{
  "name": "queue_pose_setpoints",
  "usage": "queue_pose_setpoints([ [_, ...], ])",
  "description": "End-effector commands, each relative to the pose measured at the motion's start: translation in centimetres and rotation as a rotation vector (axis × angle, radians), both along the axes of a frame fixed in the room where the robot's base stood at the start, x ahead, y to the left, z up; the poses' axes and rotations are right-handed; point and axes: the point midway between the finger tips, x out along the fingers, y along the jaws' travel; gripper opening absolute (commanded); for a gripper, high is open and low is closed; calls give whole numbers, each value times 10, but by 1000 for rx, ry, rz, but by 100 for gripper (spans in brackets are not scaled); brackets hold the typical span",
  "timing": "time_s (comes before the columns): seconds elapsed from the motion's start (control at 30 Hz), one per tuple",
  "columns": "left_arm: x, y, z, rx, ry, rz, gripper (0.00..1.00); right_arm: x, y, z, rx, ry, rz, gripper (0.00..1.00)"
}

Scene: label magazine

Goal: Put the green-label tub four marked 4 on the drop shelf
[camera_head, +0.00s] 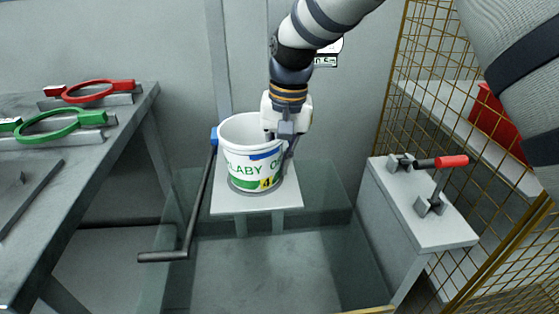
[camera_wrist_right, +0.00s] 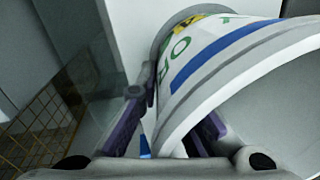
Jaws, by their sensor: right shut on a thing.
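The white tub (camera_head: 240,160) has green lettering, a green band, a blue stripe and a yellow patch marked 4. It is upright and open at the top, over the small white shelf (camera_head: 225,205). Its grey bottom edge looks level with the shelf, but I cannot tell whether it bears on it. My right gripper (camera_head: 285,138) is shut on the tub's wall at the rim's right side. In the right wrist view the tub (camera_wrist_right: 225,65) fills the right half, and its wall passes between the fingers of the gripper (camera_wrist_right: 172,115). My left gripper is not in view.
A bent dark bar with a blue end (camera_head: 197,200) stands left of the shelf. A grey table (camera_head: 125,135) at left holds red (camera_head: 95,90) and green (camera_head: 55,125) ring-shaped tools. A grey stand with a red-handled clamp (camera_head: 440,163) and a wire mesh fence (camera_head: 415,90) are at right.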

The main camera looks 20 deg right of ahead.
Motion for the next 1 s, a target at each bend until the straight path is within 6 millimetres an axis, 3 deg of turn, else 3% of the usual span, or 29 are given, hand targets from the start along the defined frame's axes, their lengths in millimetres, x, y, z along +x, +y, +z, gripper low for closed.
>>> queue_pose_setpoints([
  [0.03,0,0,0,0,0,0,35,0,0,-2,0,1,0,0],
  [0.13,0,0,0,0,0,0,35,0,0,-2,0,1,0,24],
  [0.17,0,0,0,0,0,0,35,0,0,-2,0,1,0,26],
  [0.47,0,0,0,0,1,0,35,0,0,1,0,0,0,26],
  [0.57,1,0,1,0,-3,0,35,0,-1,17,0,-4,0,26],
  [0.8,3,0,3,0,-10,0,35,-3,-6,82,0,-5,1,26],
  [1.0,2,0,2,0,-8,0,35,-5,-9,114,0,1,0,26],
])
